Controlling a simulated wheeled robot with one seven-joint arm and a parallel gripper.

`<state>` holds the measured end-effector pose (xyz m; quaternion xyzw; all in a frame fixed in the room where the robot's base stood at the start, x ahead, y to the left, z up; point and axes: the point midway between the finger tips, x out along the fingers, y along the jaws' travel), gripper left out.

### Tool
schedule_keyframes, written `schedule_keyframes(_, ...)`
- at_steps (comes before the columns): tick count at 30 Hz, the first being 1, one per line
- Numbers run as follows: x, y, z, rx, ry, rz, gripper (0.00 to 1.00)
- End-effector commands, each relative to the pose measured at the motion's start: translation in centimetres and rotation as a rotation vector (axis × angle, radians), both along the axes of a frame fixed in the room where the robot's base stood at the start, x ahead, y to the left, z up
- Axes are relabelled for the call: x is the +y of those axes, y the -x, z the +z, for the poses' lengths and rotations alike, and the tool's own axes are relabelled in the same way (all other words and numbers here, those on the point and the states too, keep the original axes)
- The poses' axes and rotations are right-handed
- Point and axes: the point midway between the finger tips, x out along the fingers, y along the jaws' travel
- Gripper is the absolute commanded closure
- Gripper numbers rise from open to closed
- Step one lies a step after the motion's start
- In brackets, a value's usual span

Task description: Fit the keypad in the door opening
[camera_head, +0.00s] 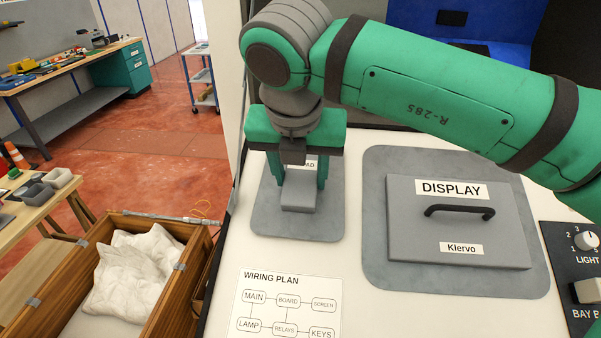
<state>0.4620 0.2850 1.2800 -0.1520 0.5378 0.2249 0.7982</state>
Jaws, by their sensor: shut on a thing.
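The keypad (297,197) is a small grey block over a grey mat at the left of the white worktop. A white label ending in "PAD" shows partly behind my fingers. My gripper (298,170) points down at the keypad, with its green fingers on either side, and is shut on it. I cannot tell whether the keypad touches the mat (265,222). My gripper hides its upper part. I cannot make out the door opening in this view.
A grey display panel (420,235) with a black handle lies on a larger mat to the right. A wiring plan (285,305) lies in front. Switches (585,240) are at the right edge. A wooden crate (180,290) with white bags stands left of the worktop. A blue structure (465,22) is behind.

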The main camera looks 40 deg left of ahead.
Motion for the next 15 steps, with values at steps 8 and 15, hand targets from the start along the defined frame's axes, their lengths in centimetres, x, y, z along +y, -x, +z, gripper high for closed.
schedule_keyframes(8,0.07,-0.09,-0.23,-0.001,-0.001,0.0,0.8)
schedule_keyframes(15,0.17,-0.15,-0.47,0.0,0.0,0.001,0.8)
